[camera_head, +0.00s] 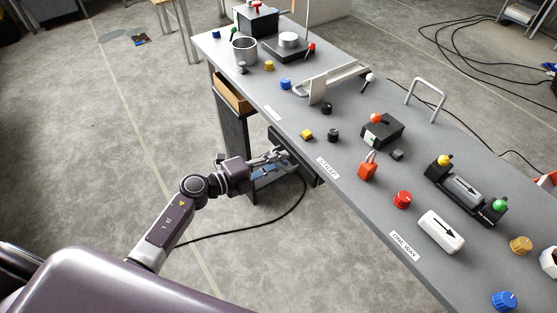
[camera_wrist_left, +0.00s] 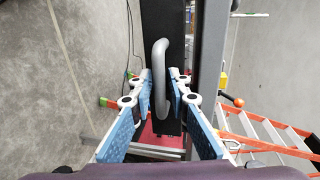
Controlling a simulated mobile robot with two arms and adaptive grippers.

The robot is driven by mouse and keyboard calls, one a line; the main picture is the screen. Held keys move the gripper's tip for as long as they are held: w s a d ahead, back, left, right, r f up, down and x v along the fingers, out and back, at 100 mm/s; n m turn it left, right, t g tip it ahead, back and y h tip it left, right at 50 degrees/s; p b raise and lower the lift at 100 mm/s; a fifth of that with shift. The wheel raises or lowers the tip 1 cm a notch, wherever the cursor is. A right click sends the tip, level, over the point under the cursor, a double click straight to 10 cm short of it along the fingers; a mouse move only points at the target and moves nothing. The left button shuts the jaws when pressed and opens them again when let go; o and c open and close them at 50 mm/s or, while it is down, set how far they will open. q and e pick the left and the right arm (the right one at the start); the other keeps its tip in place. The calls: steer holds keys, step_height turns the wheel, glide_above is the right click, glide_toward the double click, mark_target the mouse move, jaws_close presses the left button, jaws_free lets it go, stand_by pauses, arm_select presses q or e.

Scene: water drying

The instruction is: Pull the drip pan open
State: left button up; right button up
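The drip pan (camera_head: 300,165) is a dark, low unit under the table's near edge, mostly hidden by the tabletop and my gripper. In the left wrist view its dark front (camera_wrist_left: 165,20) carries a grey bar handle (camera_wrist_left: 161,60). My left gripper (camera_head: 280,154) is at the pan's front. In the left wrist view its blue-padded fingers (camera_wrist_left: 160,85) are apart, with the handle's lower part between their tips. The right-hand finger appears very near the handle; I cannot tell whether it touches. My right gripper is not in view.
The grey table (camera_head: 350,192) holds knobs, a metal cup (camera_head: 244,51), a red padlock (camera_head: 367,171) and switch blocks. A wooden drawer (camera_head: 230,94) is under its far left end. A black cable (camera_head: 250,232) lies on the floor. An orange ladder (camera_wrist_left: 270,135) shows in the wrist view.

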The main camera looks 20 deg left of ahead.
arm_select(q)
steer(key=shift+c, duration=0.3)
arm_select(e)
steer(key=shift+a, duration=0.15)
arm_select(q)
steer(key=shift+c, duration=1.3)
jaws_close()
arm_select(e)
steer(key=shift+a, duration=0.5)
arm_select(q)
steer(key=f+v, duration=0.2)
steer(key=v, duration=0.7)
steer(key=f+v, duration=0.2)
steer(key=v, duration=0.7)
steer(key=shift+s+a, duration=0.25)
steer(key=shift+s, duration=0.15)
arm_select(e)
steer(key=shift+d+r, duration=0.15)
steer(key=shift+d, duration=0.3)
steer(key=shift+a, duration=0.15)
